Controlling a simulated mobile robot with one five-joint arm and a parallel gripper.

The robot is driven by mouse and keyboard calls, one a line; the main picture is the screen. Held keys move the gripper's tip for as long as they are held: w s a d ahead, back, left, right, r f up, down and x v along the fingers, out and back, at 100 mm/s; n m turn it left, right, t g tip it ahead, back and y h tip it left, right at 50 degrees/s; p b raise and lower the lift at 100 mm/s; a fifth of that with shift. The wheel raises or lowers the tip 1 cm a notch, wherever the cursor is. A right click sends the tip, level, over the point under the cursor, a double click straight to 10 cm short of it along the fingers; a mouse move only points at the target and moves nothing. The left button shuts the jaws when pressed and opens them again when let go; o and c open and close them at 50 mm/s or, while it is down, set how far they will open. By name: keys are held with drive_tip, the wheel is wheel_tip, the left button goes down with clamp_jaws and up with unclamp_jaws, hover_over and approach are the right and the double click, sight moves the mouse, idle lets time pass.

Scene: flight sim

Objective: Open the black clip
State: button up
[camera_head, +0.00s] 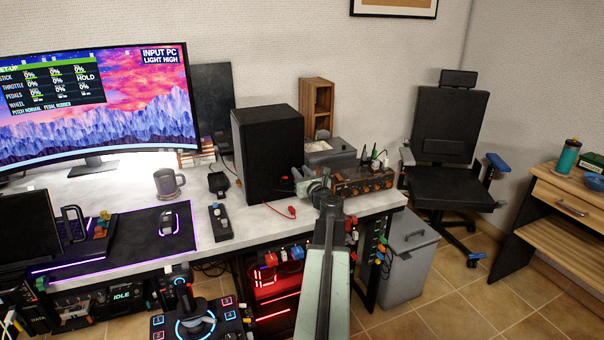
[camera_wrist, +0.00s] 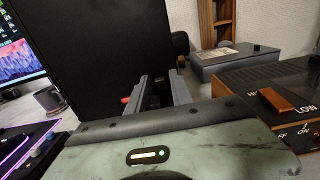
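My gripper (camera_head: 316,184) reaches over the desk in front of the black speaker and beside the brown-fronted amplifier. In the wrist view my gripper (camera_wrist: 160,92) points toward the speaker, with two grey fingers apart and a dark gap between them. Something dark shows in that gap, but I cannot tell whether it is a clip, a finger pad or the speaker behind. I cannot pick out the black clip for sure in either view. A red-tipped piece (camera_wrist: 125,100) shows just left of the fingers. A red clip on a lead (camera_head: 292,212) lies on the desk.
The black speaker (camera_head: 265,150) stands close behind my gripper. The amplifier (camera_head: 362,186) is close on its right, with small coloured clips on top. A mug (camera_head: 168,184) and a black switch strip (camera_head: 220,222) are to the left. Several coloured pieces hang at the desk's right edge.

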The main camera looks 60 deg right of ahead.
clamp_jaws()
drive_tip(key=f+b, duration=0.1)
drive_tip(key=b, duration=0.2)
drive_tip(key=shift+f+t, duration=0.15)
drive_tip(key=shift+t, duration=0.15)
drive_tip(key=shift+a+f+t+h+b, duration=0.1)
drive_tip(key=shift+f+t+h+b, duration=0.3)
drive_tip(key=shift+b, duration=0.7)
drive_tip(key=t+h+b, duration=0.1)
drive_tip(key=b, duration=0.2)
drive_tip(key=shift+s+a, duration=0.1)
drive_tip(key=shift+s, duration=0.05)
drive_tip(key=shift+s+r+t+h+b, duration=0.15)
drive_tip(key=shift+t+h+b, duration=0.35)
drive_tip(key=shift+b, duration=0.7)
drive_tip(key=shift+r, duration=0.2)
drive_tip(key=shift+o, duration=2.1)
unclamp_jaws()
